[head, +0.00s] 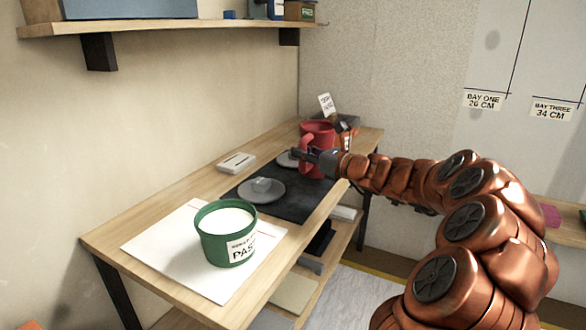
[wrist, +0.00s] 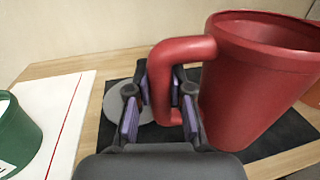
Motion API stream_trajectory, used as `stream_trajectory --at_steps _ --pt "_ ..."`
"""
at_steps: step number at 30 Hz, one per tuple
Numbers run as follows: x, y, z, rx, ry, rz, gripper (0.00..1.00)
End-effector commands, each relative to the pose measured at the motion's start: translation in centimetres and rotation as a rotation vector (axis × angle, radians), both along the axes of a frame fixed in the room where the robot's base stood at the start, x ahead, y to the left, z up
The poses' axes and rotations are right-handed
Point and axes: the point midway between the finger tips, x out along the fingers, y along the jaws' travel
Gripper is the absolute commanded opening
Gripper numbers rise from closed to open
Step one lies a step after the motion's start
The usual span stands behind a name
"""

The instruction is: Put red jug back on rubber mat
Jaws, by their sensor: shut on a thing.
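The red jug (head: 317,133) is upright over the far part of the dark rubber mat (head: 302,205); I cannot tell whether its base touches the mat. My gripper (head: 306,155) is shut on the jug's handle, on the jug's near side. In the wrist view, the fingers of my gripper (wrist: 160,105) stand on both sides of the handle of the red jug (wrist: 250,95). The rubber mat (wrist: 285,135) shows beneath and behind the jug. The jug's base is partly hidden in both views.
A green paste tub (head: 227,245) stands on a white sheet (head: 160,246) at the near end of the bench. A white block (head: 237,162) lies by the wall. A shelf (head: 160,27) hangs above.

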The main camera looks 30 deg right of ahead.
Motion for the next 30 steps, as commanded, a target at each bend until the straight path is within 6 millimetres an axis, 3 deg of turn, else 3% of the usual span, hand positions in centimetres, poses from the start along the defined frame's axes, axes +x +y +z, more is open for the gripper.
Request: stream_trajectory --at_steps 11,17,30 --pt "2.0 2.1 -0.6 -0.001 -0.001 0.005 0.00" --pt "1.8 1.8 -3.6 -0.001 0.000 0.001 0.00" --pt "1.8 1.9 -3.9 -0.002 -0.002 0.003 0.00"
